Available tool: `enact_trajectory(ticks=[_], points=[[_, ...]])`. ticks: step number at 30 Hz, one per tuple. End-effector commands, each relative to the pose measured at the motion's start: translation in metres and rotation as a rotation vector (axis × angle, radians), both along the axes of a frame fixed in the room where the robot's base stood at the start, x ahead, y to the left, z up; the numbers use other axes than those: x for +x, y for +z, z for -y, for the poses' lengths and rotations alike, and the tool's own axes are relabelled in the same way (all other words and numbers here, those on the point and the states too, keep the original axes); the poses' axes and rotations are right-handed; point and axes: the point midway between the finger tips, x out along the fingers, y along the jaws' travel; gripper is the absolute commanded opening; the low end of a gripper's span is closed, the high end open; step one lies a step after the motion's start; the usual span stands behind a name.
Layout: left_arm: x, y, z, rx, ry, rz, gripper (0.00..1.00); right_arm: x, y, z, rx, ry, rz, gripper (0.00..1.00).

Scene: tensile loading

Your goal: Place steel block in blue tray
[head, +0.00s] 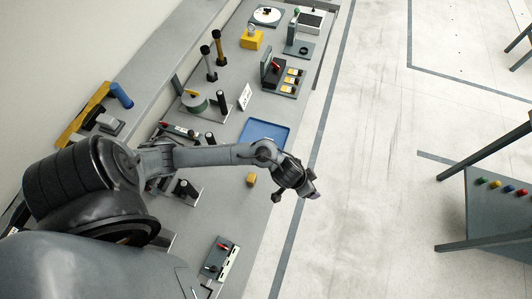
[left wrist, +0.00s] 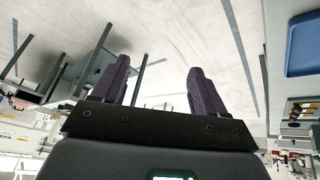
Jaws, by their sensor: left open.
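The blue tray (head: 265,131) lies flat on the grey bench near its right edge, and it looks empty. Part of it also shows at the upper right of the left wrist view (left wrist: 303,45). A grey block (head: 110,125) at the back left, beside a blue cylinder, may be the steel block; I cannot be sure. A small yellow-brown cube (head: 251,179) sits on the bench below the tray. My left gripper (head: 312,192) hangs past the bench's right edge, right of the cube. Its fingers (left wrist: 158,85) are apart with nothing between them.
A yellow bar (head: 83,115) and blue cylinder (head: 121,95) lie at the back left. Black-topped posts (head: 212,60), a white sign (head: 245,97) and a black rack (head: 283,76) stand farther along. A switch panel (head: 221,258) is nearer.

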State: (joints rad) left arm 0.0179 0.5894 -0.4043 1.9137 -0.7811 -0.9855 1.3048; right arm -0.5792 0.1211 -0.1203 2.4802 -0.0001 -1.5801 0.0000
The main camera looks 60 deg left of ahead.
Motion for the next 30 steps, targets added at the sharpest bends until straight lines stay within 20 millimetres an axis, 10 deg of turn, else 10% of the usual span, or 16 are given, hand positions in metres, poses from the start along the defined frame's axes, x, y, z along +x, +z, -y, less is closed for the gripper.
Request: enact_trajectory(ticks=[5,15,30], points=[[-0.046,0.041,0.028,0.075,-0.033,0.060,0.72,0.000,0.000,0.001,-0.004,0.003,0.000,0.32],[-0.138,0.078,-0.011,0.155,-0.029,-0.120,0.72,0.000,0.000,0.001,-0.003,0.001,-0.001,0.32],[-0.156,0.084,-0.019,0.157,-0.042,-0.165,0.72,0.000,0.001,-0.001,0.005,-0.004,-0.002,0.32]])
